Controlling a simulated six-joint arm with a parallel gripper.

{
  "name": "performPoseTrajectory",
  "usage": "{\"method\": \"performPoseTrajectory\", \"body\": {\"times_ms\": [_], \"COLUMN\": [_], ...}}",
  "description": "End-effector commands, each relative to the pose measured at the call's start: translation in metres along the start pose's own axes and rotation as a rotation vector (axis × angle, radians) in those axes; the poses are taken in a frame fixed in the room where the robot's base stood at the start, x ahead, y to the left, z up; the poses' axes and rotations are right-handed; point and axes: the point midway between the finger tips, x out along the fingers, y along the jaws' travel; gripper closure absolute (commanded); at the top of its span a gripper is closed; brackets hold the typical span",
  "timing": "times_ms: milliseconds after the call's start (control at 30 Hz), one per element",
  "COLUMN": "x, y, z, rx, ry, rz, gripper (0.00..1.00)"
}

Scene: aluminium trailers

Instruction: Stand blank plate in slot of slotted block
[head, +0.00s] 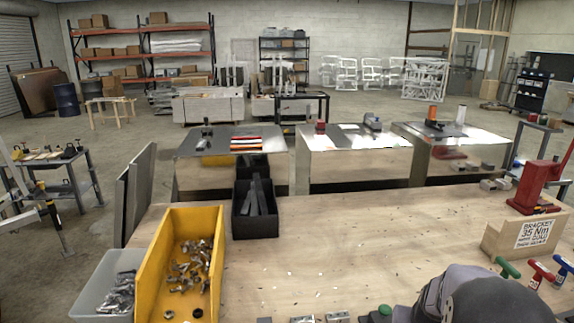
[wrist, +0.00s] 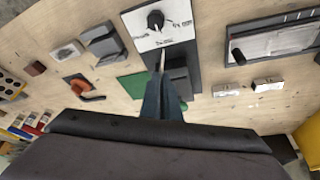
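In the wrist view my gripper (wrist: 162,75) points down over the wooden bench, its blue-grey fingers close together. A thin pale sliver shows at the fingertips; I cannot tell whether it is a plate held edge-on. A dark grey block (wrist: 179,80) stands just right of the fingers, partly hidden by them. A grey stepped block (wrist: 103,46) lies to the upper left. I cannot tell for sure which one is the slotted block. A flat green piece (wrist: 131,86) lies left of the fingers. The head view does not show my fingertips.
A white panel with a black knob (wrist: 158,22) lies ahead of the fingers. A dark-framed tray (wrist: 230,52) is at right. In the head view, a yellow bin (head: 213,283), black bin (head: 256,228) and red press (head: 535,185) stand on the bench; its middle is mostly clear.

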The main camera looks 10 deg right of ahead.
Motion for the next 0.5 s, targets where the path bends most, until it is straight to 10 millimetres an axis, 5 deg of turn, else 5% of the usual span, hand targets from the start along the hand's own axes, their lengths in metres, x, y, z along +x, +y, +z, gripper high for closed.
{"method": "performPoseTrajectory", "body": {"times_ms": [300, 500], "x": [-0.067, -0.104], "y": [-0.12, -0.177], "z": [0.037, 0.037], "rx": [-0.208, -0.343], "ry": [0.001, 0.001], "rz": [-0.086, -0.142], "gripper": [1.0, 1.0]}}
